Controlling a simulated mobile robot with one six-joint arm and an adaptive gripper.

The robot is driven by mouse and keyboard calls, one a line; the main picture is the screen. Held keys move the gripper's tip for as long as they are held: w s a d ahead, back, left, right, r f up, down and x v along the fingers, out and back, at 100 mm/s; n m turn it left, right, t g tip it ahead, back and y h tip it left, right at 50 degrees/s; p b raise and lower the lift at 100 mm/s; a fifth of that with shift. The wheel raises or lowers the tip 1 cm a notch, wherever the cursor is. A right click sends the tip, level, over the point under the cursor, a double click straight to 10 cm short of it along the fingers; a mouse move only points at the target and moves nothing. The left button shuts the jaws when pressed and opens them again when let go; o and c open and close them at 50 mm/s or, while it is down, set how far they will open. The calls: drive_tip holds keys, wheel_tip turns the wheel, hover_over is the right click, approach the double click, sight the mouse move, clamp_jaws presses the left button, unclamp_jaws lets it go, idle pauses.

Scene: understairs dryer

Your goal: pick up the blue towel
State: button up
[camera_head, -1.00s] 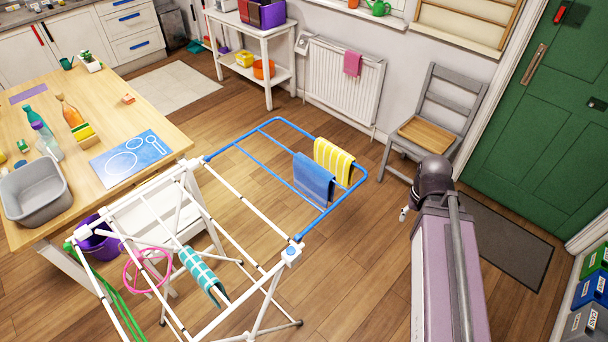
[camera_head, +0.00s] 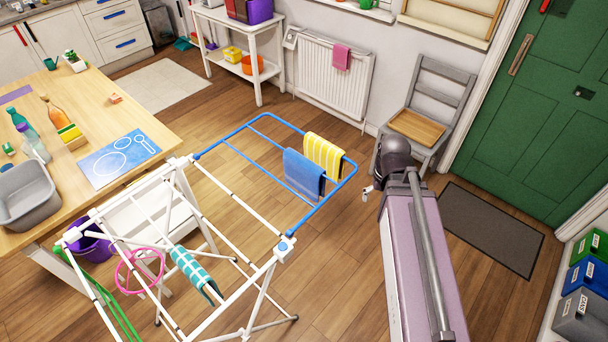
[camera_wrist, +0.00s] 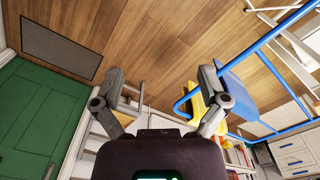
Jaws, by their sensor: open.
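The blue towel (camera_head: 304,174) hangs over the blue end bars of the white drying rack (camera_head: 262,272), in front of the yellow striped towel. In the wrist view the blue towel (camera_wrist: 244,84) is right of my gripper (camera_wrist: 162,82), partly behind the right finger. My gripper is open and empty, its two fingers spread wide, apart from the towel. In the head view my arm is right of the rack, and the gripper fingers are mostly hidden.
A yellow striped towel (camera_head: 323,155) hangs close to the blue one. A teal checked cloth (camera_head: 194,272) hangs on the white bars. A grey chair (camera_head: 434,112) and a radiator (camera_head: 318,78) stand behind. Bare floor lies between the rack and the dark mat (camera_head: 490,229).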

drive_tip(key=w+a+f+n+b, duration=0.1)
drive_tip(key=w+a+n, duration=0.1)
drive_tip(key=w+a, duration=0.4)
drive_tip(key=w+a+f+n+b, duration=0.1)
drive_tip(key=w+a+n, duration=0.2)
drive_tip(key=w, duration=0.5)
drive_tip(key=n, duration=0.5)
hover_over(305, 159)
drive_tip(key=shift+f+b, duration=0.45)
drive_tip(key=shift+f, duration=0.05)
drive_tip(key=shift+d+f, duration=0.1)
drive_tip(key=shift+f, duration=0.05)
wheel_tip(305, 159, down, 8)
drive_tip(key=b, duration=0.8)
drive_tip(key=shift+f+b, duration=0.2)
drive_tip(key=shift+b, duration=0.1)
drive_tip(key=f+b, duration=0.3)
drive_tip(key=shift+a+f, duration=0.2)
drive_tip(key=shift+a, duration=0.15)
drive_tip(key=shift+f+b, duration=0.9)
drive_tip(key=shift+b, duration=0.2)
